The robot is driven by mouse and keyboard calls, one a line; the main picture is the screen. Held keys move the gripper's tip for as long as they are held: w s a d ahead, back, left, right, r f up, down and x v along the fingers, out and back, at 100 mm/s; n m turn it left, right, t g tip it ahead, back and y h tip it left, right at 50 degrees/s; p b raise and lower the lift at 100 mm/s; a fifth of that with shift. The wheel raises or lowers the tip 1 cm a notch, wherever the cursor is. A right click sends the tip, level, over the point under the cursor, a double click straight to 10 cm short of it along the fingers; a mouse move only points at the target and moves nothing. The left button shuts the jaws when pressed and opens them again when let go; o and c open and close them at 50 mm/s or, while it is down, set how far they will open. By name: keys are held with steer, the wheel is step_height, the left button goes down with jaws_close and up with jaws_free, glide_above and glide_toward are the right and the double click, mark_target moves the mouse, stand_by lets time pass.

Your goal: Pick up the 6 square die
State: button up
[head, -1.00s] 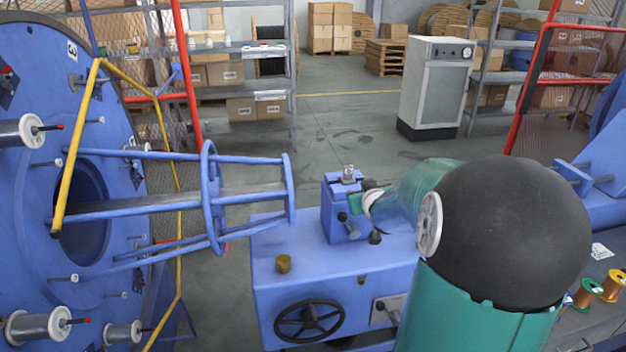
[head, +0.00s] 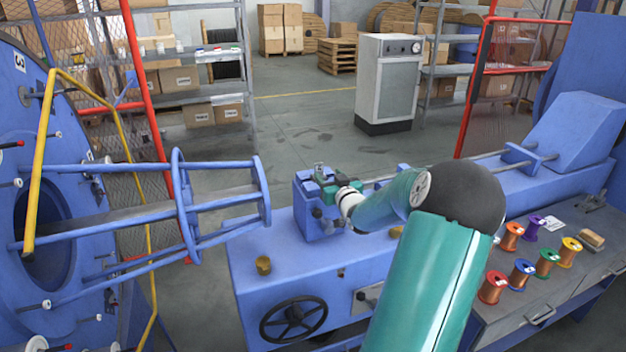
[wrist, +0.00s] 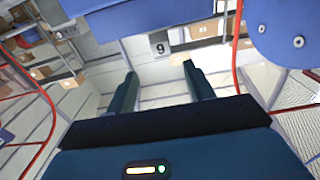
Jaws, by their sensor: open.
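A small grey square die (head: 319,168) stands on top of the blue block (head: 318,222) on the machine bed. In the wrist view the die (wrist: 160,44) shows a dark digit that reads as 9 in this picture, so it may be a 6 seen upside down. My gripper (head: 328,183) is at the top of that block, close to the die. In the wrist view my gripper (wrist: 160,70) is open, with nothing between its fingers. The die appears just beyond the fingertips, roughly centred between them. I cannot tell the exact gap.
A blue tubular cage (head: 215,205) and a large blue disc stand at the left. A handwheel (head: 293,319) is on the machine front. A grey bench (head: 530,300) with several coloured spools is at the right. A grey cabinet (head: 387,85) stands behind on open floor.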

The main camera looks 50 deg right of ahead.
mark_target(320, 164)
steer(key=x, duration=0.4)
steer(key=shift+w+d, duration=0.1)
steer(key=shift+w, duration=0.05)
steer(key=x, duration=0.5)
steer(key=shift+w+r, duration=0.15)
steer(key=shift+w, duration=0.3)
jaws_close()
steer(key=shift+r, duration=0.1)
stand_by(0.7)
